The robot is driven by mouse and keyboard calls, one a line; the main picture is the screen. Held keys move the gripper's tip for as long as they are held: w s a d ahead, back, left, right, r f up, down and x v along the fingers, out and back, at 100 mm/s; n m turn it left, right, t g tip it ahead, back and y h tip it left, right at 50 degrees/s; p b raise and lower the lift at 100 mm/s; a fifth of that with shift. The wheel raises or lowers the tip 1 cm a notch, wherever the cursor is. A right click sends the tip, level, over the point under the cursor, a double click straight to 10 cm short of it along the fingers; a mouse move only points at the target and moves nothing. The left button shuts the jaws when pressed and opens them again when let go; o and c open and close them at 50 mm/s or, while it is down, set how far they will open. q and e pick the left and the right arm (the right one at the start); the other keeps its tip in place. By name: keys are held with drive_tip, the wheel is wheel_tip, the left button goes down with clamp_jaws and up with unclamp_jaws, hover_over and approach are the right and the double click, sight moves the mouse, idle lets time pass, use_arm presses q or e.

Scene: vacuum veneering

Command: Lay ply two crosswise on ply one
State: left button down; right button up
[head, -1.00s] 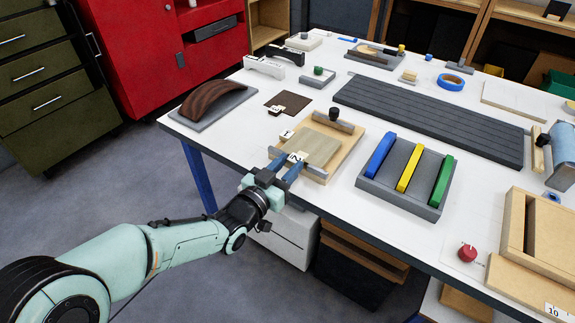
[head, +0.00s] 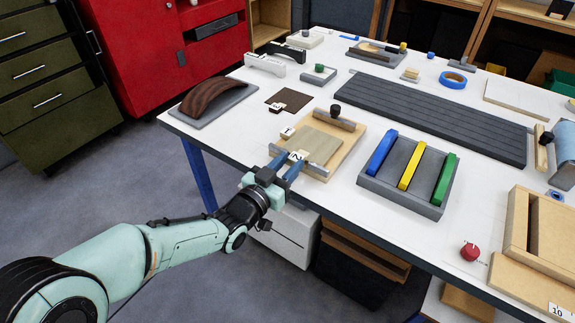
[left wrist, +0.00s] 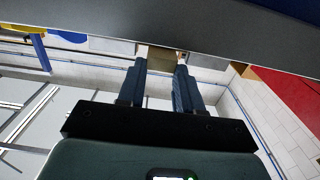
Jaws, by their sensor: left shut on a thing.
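Ply two (head: 319,145) is a thin grey-tan sheet with a white tab marked 2. It lies over or just above a pale wooden board (head: 345,150) with grey rails; I cannot tell if it touches. My left gripper (head: 284,163) is shut on its near edge by the tab. In the left wrist view a tan piece (left wrist: 161,60) shows between the fingers. A white tag marked 1 (head: 288,132) shows at the board's left side; ply one itself seems hidden under ply two. My right gripper is not in view.
A grey rack (head: 372,190) with blue, yellow and green bars stands right of the board. A dark brown sheet (head: 289,100) lies behind it and a curved brown form (head: 212,98) behind left. A long grey slatted panel (head: 430,115) lies farther back. The table's front edge is close.

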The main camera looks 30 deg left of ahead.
use_arm(q)
drive_tip(key=shift+f, duration=0.1)
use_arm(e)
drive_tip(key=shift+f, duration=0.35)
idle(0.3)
use_arm(q)
drive_tip(key=c, duration=0.7)
unclamp_jaws()
drive_tip(key=shift+b, duration=0.3)
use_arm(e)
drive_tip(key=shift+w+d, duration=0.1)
use_arm(q)
drive_tip(key=shift+s+a+b, duration=0.15)
drive_tip(key=shift+s+b, duration=0.55)
drive_tip(key=shift+s, duration=1.55)
drive_tip(key=shift+s+a+b, duration=0.2)
drive_tip(key=shift+s+b, duration=0.45)
drive_tip(key=shift+s, duration=1.55)
drive_tip(key=shift+s+a+b, duration=0.15)
drive_tip(key=shift+s+b, duration=0.55)
drive_tip(key=shift+s, duration=1.55)
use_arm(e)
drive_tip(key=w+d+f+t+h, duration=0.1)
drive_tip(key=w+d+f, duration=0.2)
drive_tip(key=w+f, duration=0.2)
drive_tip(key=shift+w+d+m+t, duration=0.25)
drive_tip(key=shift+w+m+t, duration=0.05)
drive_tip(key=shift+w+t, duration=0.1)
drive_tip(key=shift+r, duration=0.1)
